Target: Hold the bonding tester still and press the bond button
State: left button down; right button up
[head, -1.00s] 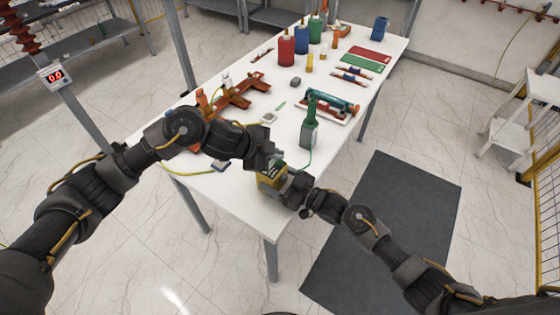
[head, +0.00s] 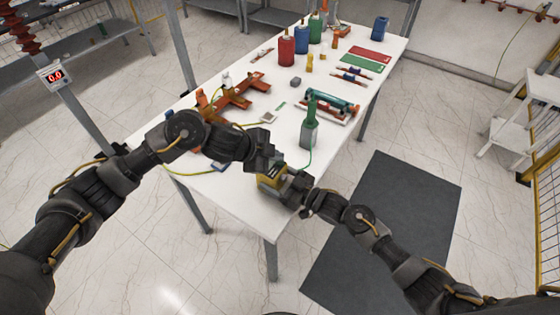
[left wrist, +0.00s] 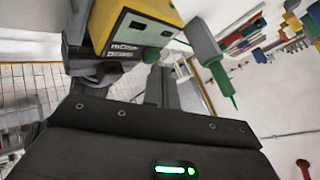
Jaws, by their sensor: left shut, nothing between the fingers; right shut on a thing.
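My right gripper (head: 290,186) is shut on the tester's side. My left gripper (head: 270,166) is shut and empty, close over the tester's face.
A wall-side readout (head: 55,77) shows 0.0.

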pick_arm(q)
jog(key=shift+f, duration=0.5)
pick_arm(e)
jog(key=shift+f, duration=0.1)
dwell(0.6)
pick_arm(q)
jog(key=shift+r, duration=0.9)
notch_tip(320, 180, up, 5)
dwell(0.5)
dwell(0.5)
pick_arm(e)
jog(key=o, duration=1.4)
